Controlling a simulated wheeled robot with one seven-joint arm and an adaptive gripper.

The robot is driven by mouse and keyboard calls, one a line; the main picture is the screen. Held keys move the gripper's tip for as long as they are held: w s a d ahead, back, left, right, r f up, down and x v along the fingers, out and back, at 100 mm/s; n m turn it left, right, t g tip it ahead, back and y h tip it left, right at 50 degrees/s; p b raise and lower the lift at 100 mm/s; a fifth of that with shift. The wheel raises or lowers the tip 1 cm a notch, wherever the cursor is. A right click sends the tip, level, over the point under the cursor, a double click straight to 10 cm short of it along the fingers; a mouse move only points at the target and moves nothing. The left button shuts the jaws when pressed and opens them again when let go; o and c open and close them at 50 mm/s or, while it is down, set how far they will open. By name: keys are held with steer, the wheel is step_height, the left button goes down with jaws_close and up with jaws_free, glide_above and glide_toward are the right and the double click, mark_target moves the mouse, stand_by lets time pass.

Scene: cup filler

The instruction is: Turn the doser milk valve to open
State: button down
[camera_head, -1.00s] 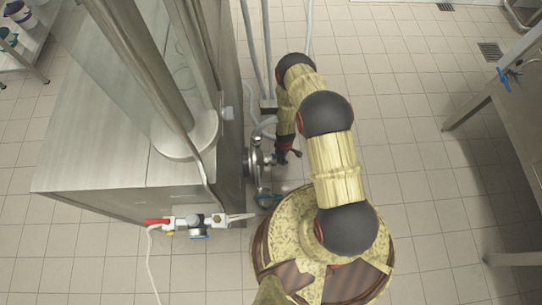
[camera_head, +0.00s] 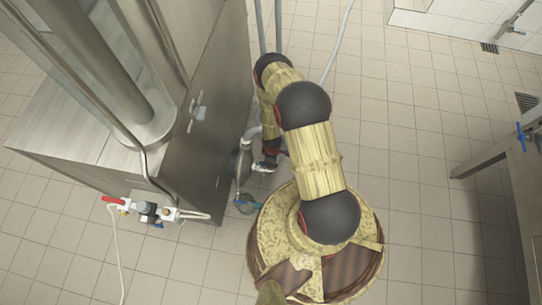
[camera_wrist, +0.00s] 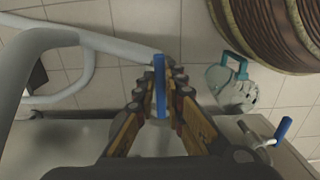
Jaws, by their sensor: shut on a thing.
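A blue valve handle (camera_wrist: 160,92) stands between my fingers in the wrist view. My gripper (camera_wrist: 160,84) is shut on it, with one finger on each side. In the head view my gripper (camera_head: 270,165) is low beside the doser (camera_head: 205,125), at the pipework on its right side. The valve body is mostly hidden by the fingers and handle. No label shows whether this is the milk valve.
A second blue-handled lever (camera_wrist: 283,128) is at the right in the wrist view. A pale round unit with a teal handle (camera_wrist: 232,84) lies beyond. A red-handled valve assembly (camera_head: 140,208) is at the doser's front.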

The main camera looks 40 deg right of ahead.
steer(key=shift+w, duration=0.15)
steer(key=c, duration=2.2)
jaws_free()
steer(key=o, duration=0.4)
steer(key=shift+c, duration=0.2)
step_height(320, 180, up, 12)
